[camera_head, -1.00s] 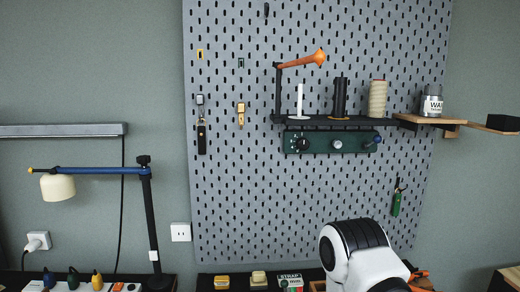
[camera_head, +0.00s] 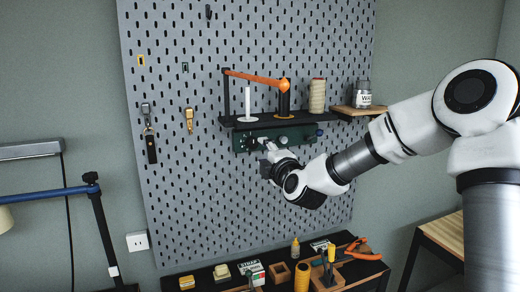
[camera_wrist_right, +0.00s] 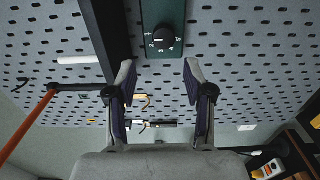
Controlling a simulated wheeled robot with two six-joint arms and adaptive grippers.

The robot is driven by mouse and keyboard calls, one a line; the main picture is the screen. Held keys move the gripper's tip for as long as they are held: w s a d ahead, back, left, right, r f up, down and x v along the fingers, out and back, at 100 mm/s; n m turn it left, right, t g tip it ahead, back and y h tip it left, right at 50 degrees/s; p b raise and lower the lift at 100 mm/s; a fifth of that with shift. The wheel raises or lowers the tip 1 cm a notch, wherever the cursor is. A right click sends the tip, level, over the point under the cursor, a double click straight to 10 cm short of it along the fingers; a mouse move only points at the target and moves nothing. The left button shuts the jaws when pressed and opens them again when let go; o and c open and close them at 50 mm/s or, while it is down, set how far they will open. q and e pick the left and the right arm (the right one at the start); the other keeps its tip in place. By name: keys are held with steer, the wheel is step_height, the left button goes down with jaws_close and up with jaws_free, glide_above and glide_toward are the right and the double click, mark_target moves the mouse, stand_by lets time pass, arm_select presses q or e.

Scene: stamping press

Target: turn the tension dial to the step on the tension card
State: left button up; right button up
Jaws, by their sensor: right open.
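The tension dial (camera_wrist_right: 161,39) is a black round knob with white marks around it, on a dark green panel (camera_wrist_right: 150,12). In the head view the green panel (camera_head: 300,136) hangs under the shelf, and my right gripper covers part of its left end. My right gripper (camera_head: 264,152) is in front of that end. In the right wrist view its two fingers (camera_wrist_right: 158,78) are open and apart, with nothing between them; the dial shows beyond the fingertips, toward the top. I cannot make out a tension card. My left gripper is out of view.
A black key fob (camera_head: 151,149) hangs on the pegboard (camera_head: 180,200) at left. A bench with tools (camera_head: 335,276) stands below.

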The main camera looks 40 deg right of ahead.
mark_target(253, 145)
steer(key=x, duration=0.8)
steer(key=shift+w+f, duration=0.2)
steer(key=shift+w, duration=0.1)
steer(key=shift+c, duration=0.3)
steer(key=shift+f, duration=0.1)
steer(key=c, duration=0.6)
steer(key=n, duration=1.1)
steer(key=o, duration=0.5)
steer(key=shift+d, duration=0.1)
